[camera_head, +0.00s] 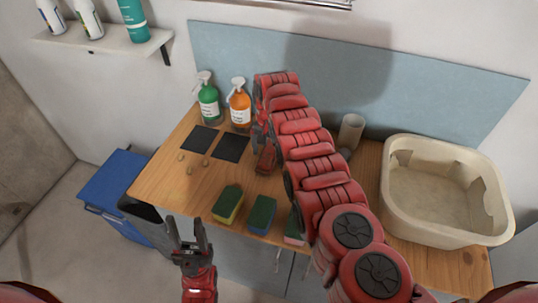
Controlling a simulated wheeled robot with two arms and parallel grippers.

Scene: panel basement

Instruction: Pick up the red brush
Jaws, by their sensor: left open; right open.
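A small dark red object, which looks like the red brush (266,160), lies on the wooden counter right of the two black squares. My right arm reaches over the counter from the lower right and partly covers this area. My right gripper (260,138) is open and points down just above the brush, close to its far end. I cannot tell whether it touches the brush. My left gripper (187,238) is open and empty, in front of the counter's front edge.
The wooden counter (165,190) carries a green spray bottle (208,102), an orange one (240,105), black squares (230,147), a yellow sponge (228,204), a blue sponge (262,214), a pink sponge (293,232), a cup (350,131) and a beige basin (447,235). A blue bin (108,190) stands left.

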